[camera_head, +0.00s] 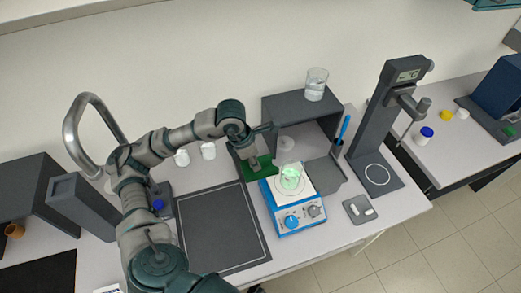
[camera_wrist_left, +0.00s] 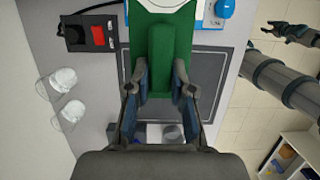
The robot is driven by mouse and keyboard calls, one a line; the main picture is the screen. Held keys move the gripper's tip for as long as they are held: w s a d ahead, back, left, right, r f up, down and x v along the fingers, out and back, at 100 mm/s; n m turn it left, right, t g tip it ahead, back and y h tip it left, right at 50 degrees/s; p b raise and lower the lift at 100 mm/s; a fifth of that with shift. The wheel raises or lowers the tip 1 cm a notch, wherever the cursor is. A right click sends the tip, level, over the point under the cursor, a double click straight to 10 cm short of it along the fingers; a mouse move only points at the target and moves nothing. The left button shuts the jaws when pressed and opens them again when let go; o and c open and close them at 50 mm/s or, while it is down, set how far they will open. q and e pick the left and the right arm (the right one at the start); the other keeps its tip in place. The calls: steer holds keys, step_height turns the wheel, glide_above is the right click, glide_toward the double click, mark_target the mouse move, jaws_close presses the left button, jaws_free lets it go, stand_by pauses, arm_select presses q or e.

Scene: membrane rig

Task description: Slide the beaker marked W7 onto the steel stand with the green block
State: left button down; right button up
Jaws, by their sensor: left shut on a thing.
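My left gripper (camera_head: 246,152) is shut on a green block (camera_head: 258,172), beside the blue hotplate. The block fills the space between the fingers in the left wrist view (camera_wrist_left: 162,55). A glass beaker (camera_head: 291,178) with glowing green contents stands on the hotplate's white top (camera_head: 310,184), right of the block. Another glass beaker (camera_head: 316,85) with clear contents stands on the grey open-fronted box. I cannot read a W7 mark on either or clearly pick out the steel stand. My right gripper (camera_wrist_left: 279,30) shows small in the left wrist view; its jaws are unclear.
The blue hotplate (camera_head: 285,221) has two front knobs. A dark mat (camera_head: 220,228) lies left of it. The grey box (camera_head: 273,108) stands behind, a tall grey column (camera_head: 372,120) to the right.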

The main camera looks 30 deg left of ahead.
mark_target(257, 173)
arm_select(q)
steer(key=shift+s+f+b, duration=0.3)
steer(key=shift+s, duration=0.05)
steer(key=shift+d+f, duration=0.25)
steer(key=shift+d+f+b, duration=0.25)
steer(key=shift+f+b, duration=0.05)
steer(key=shift+b, duration=0.1)
steer(key=shift+w+d+f+b, duration=0.2)
steer(key=shift+d+f+b, duration=0.15)
steer(key=shift+f, duration=0.25)
steer(key=shift+a+f+b, duration=0.1)
steer(key=shift+f+b, duration=0.3)
steer(key=shift+f, duration=0.15)
steer(key=shift+s+a+f, duration=0.1)
steer(key=shift+a+f, duration=0.05)
steer(key=shift+f, duration=0.2)
steer(key=shift+a+f+b, duration=0.4)
steer(key=shift+f+b, duration=0.1)
steer(key=shift+f, duration=0.1)
steer(key=shift+a+f, duration=0.1)
steer(key=shift+f, duration=0.25)
steer(key=shift+b+x, duration=1.5)
steer(key=shift+x, duration=1.1)
arm_select(e)
step_height(257, 173, down, 7)
steer(key=shift+s+a, duration=0.25)
steer(key=shift+s, duration=0.15)
